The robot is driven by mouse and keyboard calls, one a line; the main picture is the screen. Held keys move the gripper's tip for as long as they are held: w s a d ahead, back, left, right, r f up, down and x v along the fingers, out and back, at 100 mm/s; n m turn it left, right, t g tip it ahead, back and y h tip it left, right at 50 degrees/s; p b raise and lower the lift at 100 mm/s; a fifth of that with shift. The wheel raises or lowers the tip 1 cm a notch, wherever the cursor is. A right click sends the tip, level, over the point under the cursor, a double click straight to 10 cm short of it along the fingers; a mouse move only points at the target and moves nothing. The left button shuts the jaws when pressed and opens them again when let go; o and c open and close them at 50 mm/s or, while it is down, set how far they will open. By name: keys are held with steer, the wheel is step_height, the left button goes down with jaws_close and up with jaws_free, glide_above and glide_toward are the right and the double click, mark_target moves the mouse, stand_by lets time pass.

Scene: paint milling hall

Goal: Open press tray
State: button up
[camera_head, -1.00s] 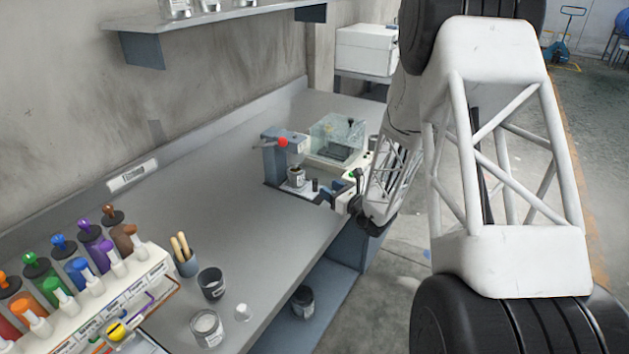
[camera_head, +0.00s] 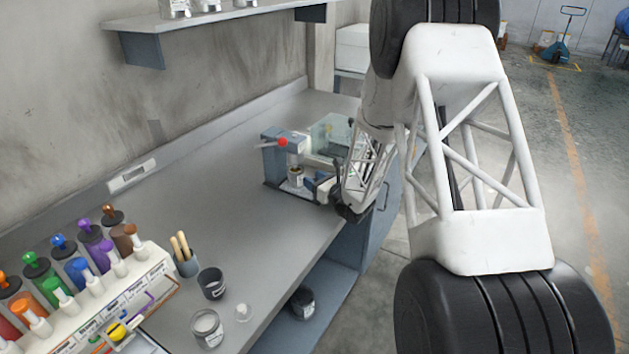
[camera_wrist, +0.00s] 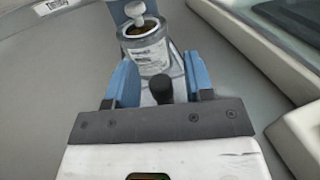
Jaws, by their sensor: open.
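The press (camera_head: 272,160) is a blue-grey stand with a red-knobbed lever, at the far end of the bench. A labelled can (camera_head: 295,178) stands on its tray; the can also shows in the wrist view (camera_wrist: 150,57). A black knob (camera_wrist: 161,88) stands up at the near end of the tray (camera_wrist: 176,66). My gripper (camera_wrist: 161,72) is open, with one blue finger on each side of the knob. The knob is between the fingers, with gaps visible. In the head view my gripper (camera_head: 318,185) is at the press's right side, partly hiding the tray.
A clear-covered device (camera_head: 330,137) stands just behind the press and fills the right of the wrist view (camera_wrist: 290,60). A bottle rack (camera_head: 120,300), a brush cup (camera_head: 186,262) and jars stand at the near left. The middle of the bench is clear.

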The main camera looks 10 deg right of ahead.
jaws_close()
stand_by(0.3)
steer(key=shift+d, duration=0.1)
steer(key=s+d, duration=0.6)
steer(key=shift+s+d, duration=0.1)
stand_by(0.3)
jaws_free()
steer(key=shift+s, duration=0.1)
